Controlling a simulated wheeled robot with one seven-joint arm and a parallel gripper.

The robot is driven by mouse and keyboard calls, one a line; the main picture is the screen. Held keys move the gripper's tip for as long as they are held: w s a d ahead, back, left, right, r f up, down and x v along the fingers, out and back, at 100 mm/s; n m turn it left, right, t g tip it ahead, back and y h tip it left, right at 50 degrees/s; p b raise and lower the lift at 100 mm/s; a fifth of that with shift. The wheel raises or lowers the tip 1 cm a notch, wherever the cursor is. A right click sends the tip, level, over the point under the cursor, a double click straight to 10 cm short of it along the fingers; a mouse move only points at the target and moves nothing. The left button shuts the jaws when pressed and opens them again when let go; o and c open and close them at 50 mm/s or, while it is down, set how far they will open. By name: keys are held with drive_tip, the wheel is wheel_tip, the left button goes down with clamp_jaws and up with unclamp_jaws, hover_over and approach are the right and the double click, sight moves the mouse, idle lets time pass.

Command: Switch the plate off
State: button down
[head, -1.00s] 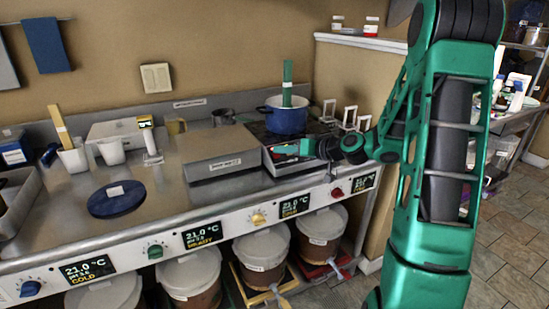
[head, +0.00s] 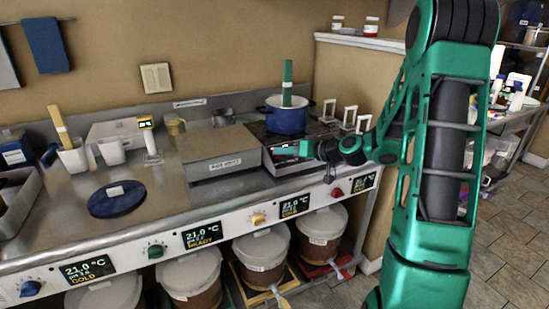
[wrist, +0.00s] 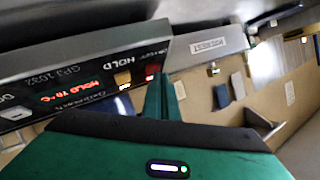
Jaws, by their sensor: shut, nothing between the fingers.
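The hot plate (head: 283,164) stands at the back right of the counter, with a blue pot (head: 287,119) on it and a green handle upright in the pot. My gripper (head: 305,148) is at its front panel, fingers shut and empty. In the wrist view the panel (wrist: 75,75) carries a red lit display reading HOLD and a temperature, its digits partly unclear. An orange button (wrist: 122,78) and a red lit button (wrist: 151,76) sit beside it. My shut fingertips (wrist: 165,78) are right beside the red button; I cannot tell whether they touch it.
A grey box (head: 220,158) stands left of the plate. White stands (head: 350,116) are at its right. A blue lid (head: 117,198) lies on the counter. Below the front edge, knobs and displays line the fascia above several lidded buckets (head: 262,250).

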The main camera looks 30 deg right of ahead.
drive_tip(key=shift+w+f, duration=0.1)
drive_tip(key=shift+f, duration=0.05)
idle(0.3)
drive_tip(key=shift+s+r, duration=0.45)
drive_tip(key=shift+r, duration=0.35)
wheel_tip(320, 180, up, 5)
drive_tip(key=s, duration=0.3)
drive_tip(key=shift+r, duration=0.15)
drive_tip(key=shift+a, duration=0.1)
idle(0.6)
